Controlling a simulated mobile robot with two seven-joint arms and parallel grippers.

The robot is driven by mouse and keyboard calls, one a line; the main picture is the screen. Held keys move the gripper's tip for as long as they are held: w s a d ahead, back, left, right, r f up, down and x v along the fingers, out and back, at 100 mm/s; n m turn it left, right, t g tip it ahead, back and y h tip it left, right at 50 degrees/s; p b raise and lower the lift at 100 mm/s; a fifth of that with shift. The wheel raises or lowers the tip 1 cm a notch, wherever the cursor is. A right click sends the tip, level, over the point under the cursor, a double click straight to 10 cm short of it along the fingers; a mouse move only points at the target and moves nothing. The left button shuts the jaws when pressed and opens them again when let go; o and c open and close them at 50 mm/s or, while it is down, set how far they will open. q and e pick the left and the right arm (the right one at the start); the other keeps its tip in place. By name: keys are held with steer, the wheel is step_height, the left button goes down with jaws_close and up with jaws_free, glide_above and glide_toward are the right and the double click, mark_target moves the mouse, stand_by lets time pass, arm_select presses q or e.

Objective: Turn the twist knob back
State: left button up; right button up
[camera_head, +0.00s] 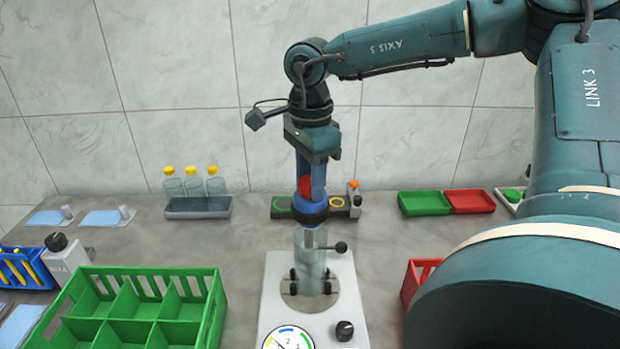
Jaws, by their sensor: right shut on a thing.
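My right gripper (311,190) comes down from above at the centre, its blue fingers shut on a red part (304,186). The red part sits above a blue round collar (310,211) and is mostly hidden by the fingers. The collar is at the top of a clear upright cylinder (310,254) on a white base (277,292). I cannot tell whether the red part is the twist knob. A black knob (345,330) stands on the base beside a coloured dial (288,340); another black knob (56,242) is on a white box at left. My left gripper is not in view.
A green divided crate (218,312) stands at front left. A rack (199,211) with several yellow-capped bottles, a green tray (424,203) and a red tray (470,202) stand farther back. A red bin (412,282) is partly behind my right arm.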

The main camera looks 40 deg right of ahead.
steer(key=o, duration=0.9)
steer(key=shift+f, duration=0.1)
steer(key=m+b, duration=0.3)
steer(key=m, duration=0.2)
steer(key=shift+f+b, duration=0.2)
steer(key=shift+b, duration=0.2)
steer(key=m+b, duration=0.1)
steer(key=m, duration=0.2)
steer(key=shift+r, duration=0.15)
